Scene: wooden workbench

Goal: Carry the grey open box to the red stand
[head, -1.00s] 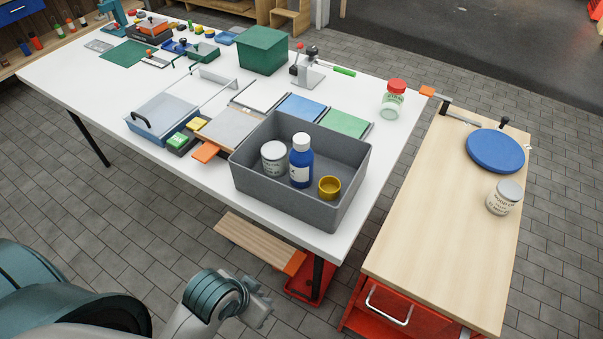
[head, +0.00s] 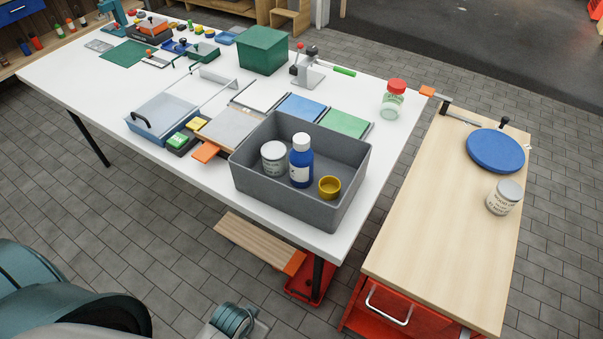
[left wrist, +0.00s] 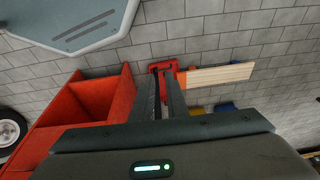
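The grey open box (head: 296,198) stands upright on the white table near its front right corner. It holds a white tin (head: 274,158), a blue bottle with a white cap (head: 301,165) and a yellow cup (head: 329,187). A red-framed unit with a wooden top (head: 405,305) stands to the right; a smaller red piece (head: 325,290) shows below the table corner. I cannot tell which is the red stand. My left gripper (left wrist: 161,85) is low, in front of the table and well away from the box. Its fingers are apart and empty. My right gripper is out of view.
A blue disc (head: 495,151) and a tin (head: 504,198) sit on the wooden top. A jar with a red lid (head: 393,100) stands at the white table's right edge. A wooden plank (head: 258,243) juts below the front edge. Paved floor separates table and wooden top.

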